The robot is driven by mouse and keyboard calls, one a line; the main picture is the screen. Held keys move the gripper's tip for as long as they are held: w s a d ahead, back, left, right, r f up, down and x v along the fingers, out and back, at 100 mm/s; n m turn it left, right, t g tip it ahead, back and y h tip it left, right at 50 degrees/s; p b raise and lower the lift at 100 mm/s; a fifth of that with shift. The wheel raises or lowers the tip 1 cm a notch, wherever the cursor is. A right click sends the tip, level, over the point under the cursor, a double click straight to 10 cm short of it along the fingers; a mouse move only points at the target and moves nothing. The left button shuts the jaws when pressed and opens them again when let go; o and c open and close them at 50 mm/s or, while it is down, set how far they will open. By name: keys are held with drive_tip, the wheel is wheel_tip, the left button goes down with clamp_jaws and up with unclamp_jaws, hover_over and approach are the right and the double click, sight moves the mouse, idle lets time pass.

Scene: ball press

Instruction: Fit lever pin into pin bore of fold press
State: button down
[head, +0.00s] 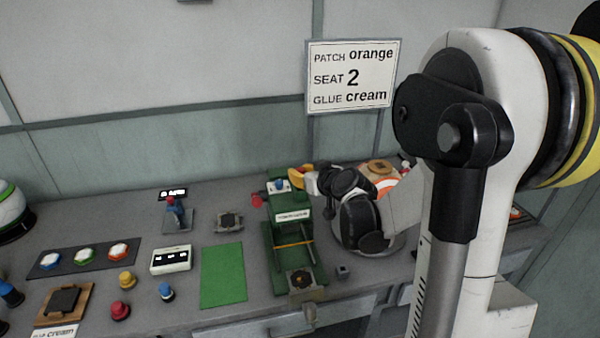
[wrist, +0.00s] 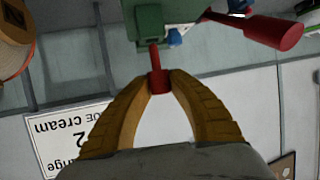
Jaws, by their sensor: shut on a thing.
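The fold press is a green frame (head: 290,204) standing on the bench in the middle of the head view. Its green upper block (wrist: 170,12) shows at the top of the wrist view. My gripper (wrist: 160,80) has yellow fingers shut on the red head of the lever pin (wrist: 159,84). The pin's thin red shank points at the green block and its end meets the block's edge in the picture. I cannot tell whether it is inside the bore, which is hidden. In the head view my gripper (head: 297,179) is beside the press's top right.
A red handle (wrist: 275,33) sticks out from the press. A green mat (head: 223,275), a small display box (head: 171,259) and colored buttons (head: 84,255) lie to the left. A sign (head: 352,76) hangs on the wall behind.

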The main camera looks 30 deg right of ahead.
drive_tip(key=shift+f+b, duration=1.6)
drive_tip(key=shift+f, duration=0.25)
drive_tip(key=c, duration=1.2)
unclamp_jaws()
drive_tip(key=v, duration=1.2)
